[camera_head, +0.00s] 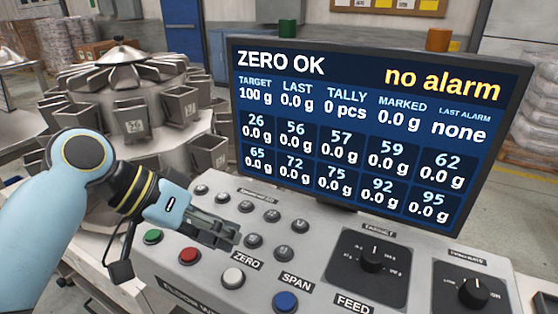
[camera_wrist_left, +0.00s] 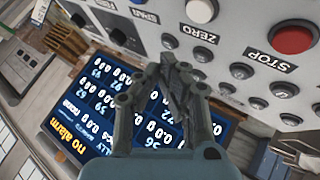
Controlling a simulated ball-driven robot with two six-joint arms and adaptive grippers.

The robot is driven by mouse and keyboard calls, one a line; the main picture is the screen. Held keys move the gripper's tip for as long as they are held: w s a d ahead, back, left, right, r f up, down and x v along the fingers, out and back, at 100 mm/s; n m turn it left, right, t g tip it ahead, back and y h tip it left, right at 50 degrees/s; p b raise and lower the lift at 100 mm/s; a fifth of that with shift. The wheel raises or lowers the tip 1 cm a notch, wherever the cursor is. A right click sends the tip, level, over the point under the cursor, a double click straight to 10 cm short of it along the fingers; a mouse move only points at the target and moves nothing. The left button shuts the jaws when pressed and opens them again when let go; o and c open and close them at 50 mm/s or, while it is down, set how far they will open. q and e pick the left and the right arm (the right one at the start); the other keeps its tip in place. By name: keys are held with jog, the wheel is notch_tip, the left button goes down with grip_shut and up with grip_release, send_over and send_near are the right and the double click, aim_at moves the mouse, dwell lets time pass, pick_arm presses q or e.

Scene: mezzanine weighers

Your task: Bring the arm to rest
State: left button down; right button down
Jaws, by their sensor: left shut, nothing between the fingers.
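My left gripper (camera_head: 226,236) comes in from the left in the head view and hovers over the control panel (camera_head: 320,285), near the ZERO label. Its fingers are shut with nothing between them. In the left wrist view the shut gripper (camera_wrist_left: 175,75) shows against the panel and the screen. The screen (camera_head: 370,130) behind the panel reads "ZERO OK" and "no alarm", with the listed weights at 0.0 g. The white button (camera_head: 233,279) by ZERO is in plain view just below the fingertips. Whether the fingers touch the panel I cannot tell. My right gripper is not in view.
The panel also carries a green button (camera_head: 153,237), a red button (camera_head: 189,256), a blue button (camera_head: 285,302) and two black knobs (camera_head: 373,256) (camera_head: 474,291). The multihead weigher (camera_head: 125,90) with its buckets stands behind my left arm. An orange cup (camera_head: 439,40) is behind the screen.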

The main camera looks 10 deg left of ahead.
pick_arm(q)
jog(key=s+a+f+n+y, duration=0.2)
jog(key=s+a+y, duration=0.4)
jog(key=s, duration=0.4)
jog(key=s+a+f+n+y, duration=0.1)
jog(key=s+a+n+y, duration=0.15)
jog(key=s+a, duration=0.7)
notch_tip(320, 180, down, 36)
jog(key=s+a+g+b, duration=0.1)
jog(key=a+b, duration=0.1)
jog(key=b, duration=0.8)
jog(key=s+f+b, duration=0.4)
jog(key=s+f, duration=0.5)
jog(key=f, duration=0.3)
jog(key=s+f+g+b, duration=0.1)
jog(key=s+f+b, duration=0.3)
jog(key=s+f, duration=0.6)
notch_tip(320, 180, down, 3)
jog(key=shift+a+r+y, duration=0.15)
jog(key=shift+a+y, duration=0.15)
jog(key=shift+y, duration=0.05)
